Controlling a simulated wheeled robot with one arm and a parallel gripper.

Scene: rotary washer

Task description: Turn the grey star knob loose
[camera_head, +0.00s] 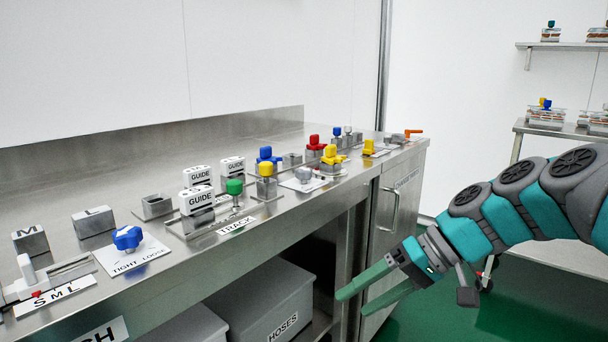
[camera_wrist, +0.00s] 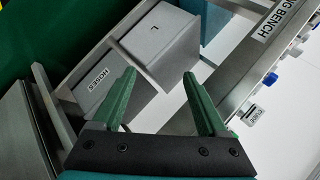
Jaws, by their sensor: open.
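A small grey knob (camera_head: 303,174) sits on a white plate on the bench top, right of the middle in the head view. It is too small to tell its star shape for sure. A blue star knob (camera_head: 127,238) sits on a plate marked TIGHT and LOOSE at the front left. My gripper (camera_head: 352,302) is open and empty, in front of the bench and below its top, apart from both knobs. In the wrist view my open fingers (camera_wrist: 160,73) point towards the lower shelf. The grey knob cannot be made out there.
The steel bench (camera_head: 345,190) carries GUIDE blocks (camera_head: 196,200), a green knob (camera_head: 234,187) and yellow, red and blue fittings. Grey bins (camera_head: 265,300) stand on the shelf below. A cabinet door handle (camera_head: 392,210) sticks out near my gripper. Green floor is free at right.

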